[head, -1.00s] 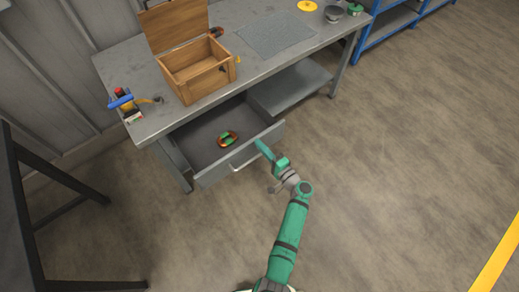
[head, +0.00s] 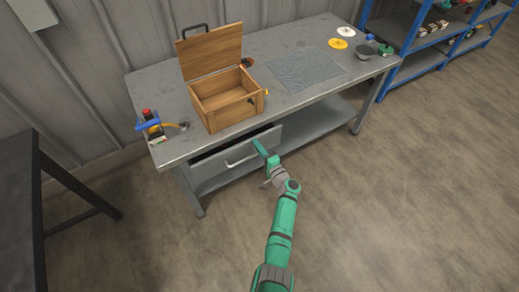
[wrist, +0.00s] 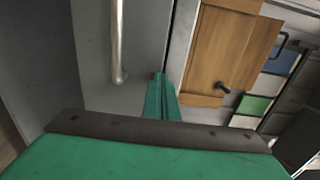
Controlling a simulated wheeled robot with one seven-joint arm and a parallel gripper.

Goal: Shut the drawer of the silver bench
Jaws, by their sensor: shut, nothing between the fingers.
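The silver bench (head: 305,110) stands against the wall in the head view. Its drawer (head: 215,163), with a bar handle (head: 241,160), sits under the left part of the top and is open by a small gap. My gripper (head: 258,147) is shut and empty, its tips at the right part of the drawer front. In the wrist view the shut fingers (wrist: 162,90) reach the drawer front (wrist: 145,55) near its top edge, right of the handle (wrist: 118,45). Whether they touch it is hard to tell. The drawer's inside is mostly hidden.
An open wooden box (head: 228,105) stands on the bench above the drawer. A blue-handled tool (head: 150,126) lies at the bench's left corner. A dark table (head: 18,190) stands at the left, blue shelves (head: 425,62) at the right. The floor at right is clear.

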